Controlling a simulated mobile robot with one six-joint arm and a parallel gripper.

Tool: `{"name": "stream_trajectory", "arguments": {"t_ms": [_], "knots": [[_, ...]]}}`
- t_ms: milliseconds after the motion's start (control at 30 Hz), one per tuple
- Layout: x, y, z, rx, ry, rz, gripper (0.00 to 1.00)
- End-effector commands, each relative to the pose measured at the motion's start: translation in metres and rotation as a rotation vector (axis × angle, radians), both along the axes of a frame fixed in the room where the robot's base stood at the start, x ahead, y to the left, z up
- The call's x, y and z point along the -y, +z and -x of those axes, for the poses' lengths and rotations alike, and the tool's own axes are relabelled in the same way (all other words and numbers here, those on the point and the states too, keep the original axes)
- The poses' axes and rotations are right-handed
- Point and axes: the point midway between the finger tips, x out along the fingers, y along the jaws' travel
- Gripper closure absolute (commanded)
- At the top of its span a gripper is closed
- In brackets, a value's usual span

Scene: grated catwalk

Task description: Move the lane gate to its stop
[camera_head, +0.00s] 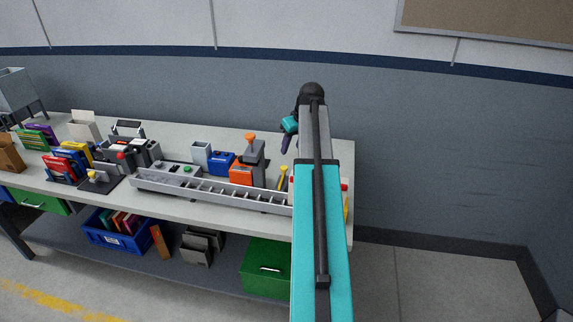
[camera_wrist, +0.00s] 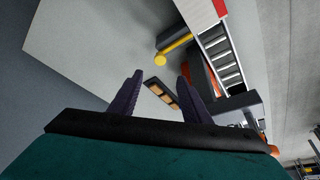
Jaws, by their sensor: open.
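A yellow rod with a round end (camera_wrist: 174,46) lies beside the laddered grey lane (camera_wrist: 222,62) in the wrist view. It seems to be the yellow piece (camera_head: 283,177) right of the orange block in the head view. I cannot tell for sure whether it is the lane gate. My gripper (camera_head: 286,143) is above the back right of the bench, partly hidden by my arm. In the wrist view my gripper (camera_wrist: 160,78) has its two dark fingers apart with nothing held. A dark bar with tan patches (camera_wrist: 161,96) shows between and beyond them.
The long grey lane (camera_head: 215,190) runs along the bench front; my arm hides its right end. A grey post with an orange top (camera_head: 250,150), an orange block (camera_head: 241,173) and a blue box (camera_head: 221,161) stand behind it. The bench's back right is mostly bare.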

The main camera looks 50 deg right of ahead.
Motion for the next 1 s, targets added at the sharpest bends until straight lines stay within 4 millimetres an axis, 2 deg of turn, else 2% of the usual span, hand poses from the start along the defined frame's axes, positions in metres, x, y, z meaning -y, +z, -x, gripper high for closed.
{"name": "stream_trajectory", "arguments": {"t_ms": [1000], "knots": [[0.01, -0.09, -0.036, -0.001, -0.002, -0.001, 0.57]]}}
